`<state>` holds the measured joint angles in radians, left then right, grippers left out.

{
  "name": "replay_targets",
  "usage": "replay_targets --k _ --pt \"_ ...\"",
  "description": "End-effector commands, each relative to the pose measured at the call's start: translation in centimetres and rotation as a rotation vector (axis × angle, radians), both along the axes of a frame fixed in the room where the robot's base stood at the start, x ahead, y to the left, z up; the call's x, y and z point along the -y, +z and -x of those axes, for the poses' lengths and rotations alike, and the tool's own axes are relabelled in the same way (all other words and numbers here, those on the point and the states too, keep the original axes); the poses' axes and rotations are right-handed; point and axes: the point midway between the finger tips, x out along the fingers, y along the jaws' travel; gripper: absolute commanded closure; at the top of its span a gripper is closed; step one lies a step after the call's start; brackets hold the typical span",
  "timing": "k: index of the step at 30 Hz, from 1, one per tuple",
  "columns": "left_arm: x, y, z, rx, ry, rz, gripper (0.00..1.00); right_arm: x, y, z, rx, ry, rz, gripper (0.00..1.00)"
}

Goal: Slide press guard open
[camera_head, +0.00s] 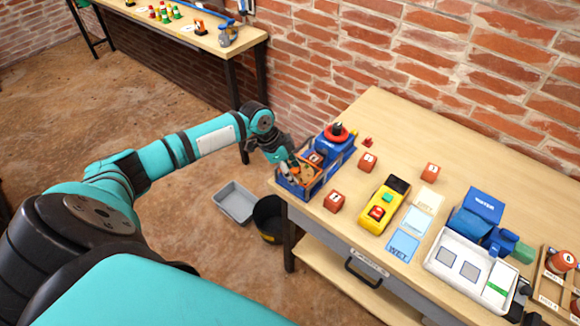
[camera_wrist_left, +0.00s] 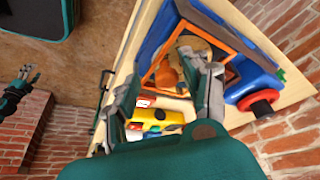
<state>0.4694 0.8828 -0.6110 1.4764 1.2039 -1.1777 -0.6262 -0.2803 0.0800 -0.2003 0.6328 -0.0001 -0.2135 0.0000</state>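The blue press (camera_head: 335,140) with a red ring-shaped part stands at the table's far left corner; it also shows in the left wrist view (camera_wrist_left: 262,70). Its guard seems to be the orange frame (camera_wrist_left: 228,37) at the blue-edged bay, partly hidden by my fingers. My left gripper (camera_head: 291,165) is over this bay. In the left wrist view its fingers (camera_wrist_left: 170,95) are apart, with the frame beyond and between them; I cannot tell whether they touch it. My right gripper (camera_wrist_left: 31,74) seems to show small at the left wrist view's left edge, away from the press.
Red blocks (camera_head: 334,201), a yellow device (camera_head: 384,204) and coloured cards (camera_head: 402,246) lie right of the press. A white tray (camera_head: 470,268) stands further right. A grey bin (camera_head: 235,202) and black bucket (camera_head: 268,218) stand on the floor. The brick wall is close behind.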

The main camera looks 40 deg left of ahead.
Motion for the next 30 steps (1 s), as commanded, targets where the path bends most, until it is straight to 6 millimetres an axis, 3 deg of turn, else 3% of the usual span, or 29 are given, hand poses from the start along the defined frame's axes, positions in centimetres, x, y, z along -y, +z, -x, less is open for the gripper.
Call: replay_targets --k 4,7,11,24,30 --pt "-0.1 0.2 -0.2 0.006 0.002 -0.001 0.53 0.1 -0.1 0.8 -0.016 0.0 0.002 0.45" --pt "-0.2 0.4 -0.2 0.008 0.003 -0.002 0.53 0.4 -0.2 3.2 -0.05 -0.001 0.008 0.45" --pt "-0.6 1.6 0.0 0.01 0.003 -0.002 0.53 0.3 -0.2 2.8 -0.045 -0.001 0.007 0.45" --pt "-3.2 9.5 2.1 0.006 0.003 -0.003 0.53 0.2 -0.2 2.5 -0.04 0.0 0.005 0.45" --pt "-3.6 11.1 2.5 0.004 0.002 -0.001 0.53 0.2 -0.2 2.4 -0.039 0.0 0.004 0.45"
